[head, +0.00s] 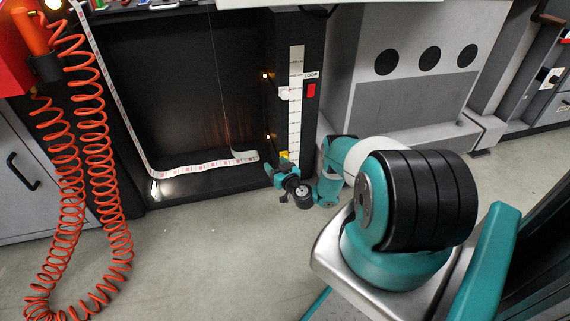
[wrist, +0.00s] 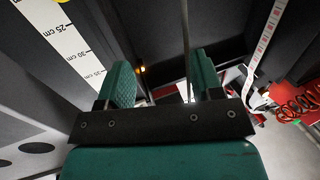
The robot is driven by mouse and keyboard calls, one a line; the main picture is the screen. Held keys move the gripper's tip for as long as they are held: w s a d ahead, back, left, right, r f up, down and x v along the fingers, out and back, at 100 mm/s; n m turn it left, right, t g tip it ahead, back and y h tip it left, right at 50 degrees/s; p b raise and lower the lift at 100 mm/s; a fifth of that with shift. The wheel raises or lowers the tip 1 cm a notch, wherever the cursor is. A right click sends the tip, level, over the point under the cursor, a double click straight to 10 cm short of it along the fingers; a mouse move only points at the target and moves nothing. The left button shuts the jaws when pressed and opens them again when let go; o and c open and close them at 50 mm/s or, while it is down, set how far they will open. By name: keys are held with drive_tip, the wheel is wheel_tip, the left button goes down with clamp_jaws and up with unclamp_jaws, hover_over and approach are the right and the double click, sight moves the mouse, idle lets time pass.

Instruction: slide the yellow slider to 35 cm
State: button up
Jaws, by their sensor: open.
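The yellow slider (head: 284,155) shows as a small yellow patch low on the white scale strip (head: 295,118), just above and partly behind my gripper. My gripper (head: 276,166) is at the foot of the scale, its fingers close to the slider. I cannot tell whether they touch it. In the wrist view my gripper (wrist: 163,78) is open, with two teal fingers apart. The scale (wrist: 62,38) also shows there at upper left, with marks for 25, 30 and 35 cm legible.
A white pointer (head: 288,93) and a red block (head: 311,90) labelled LOOP sit higher by the scale. A printed label web (head: 205,166) loops through the dark bay to the left. Orange coiled hoses (head: 92,150) hang at far left. A grey cabinet (head: 375,95) stands to the right.

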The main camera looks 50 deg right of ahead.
drive_tip(key=s+d+f+m+g+h, duration=0.25)
drive_tip(key=s+f+h, duration=0.25)
drive_tip(key=s+f, duration=0.35)
drive_tip(key=shift+m+t, duration=0.25)
drive_tip(key=shift+r+b+x, duration=0.2)
drive_tip(key=shift+b+x, duration=3.9)
drive_tip(key=shift+b, duration=1.95)
drive_tip(key=shift+r+b+x, duration=0.2)
drive_tip(key=shift+b+x, duration=3.9)
drive_tip(key=shift+b, duration=1.95)
drive_tip(key=shift+w+a, duration=0.1)
drive_tip(key=shift+a, duration=0.1)
